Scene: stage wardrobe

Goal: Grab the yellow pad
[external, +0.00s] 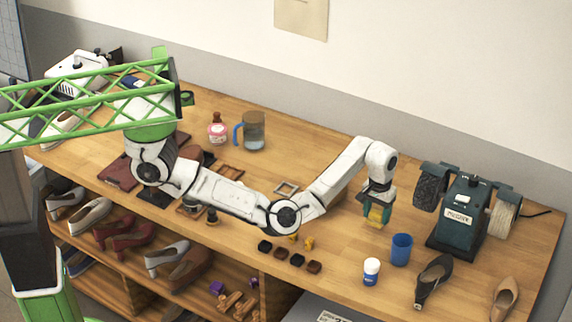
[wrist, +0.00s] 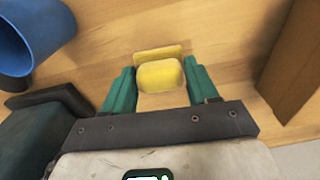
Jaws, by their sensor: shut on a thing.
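The yellow pad (wrist: 160,75) sits between the two green fingers of my gripper (wrist: 159,90) in the wrist view. The fingers are shut on it from both sides. In the external view the yellow pad (external: 376,214) shows below the green fingers of my gripper (external: 378,200), over the right part of the wooden bench. A second yellow edge shows just behind the pad in the wrist view; I cannot tell whether it is part of the same pad. I cannot tell whether the pad touches the bench.
A blue cup (external: 401,249) and a white and blue jar (external: 371,271) stand close by in front. A dark green grinding machine (external: 463,213) stands to the right. Several small dark blocks (external: 281,253) lie near the front edge. Shoes (external: 433,279) stand at front right.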

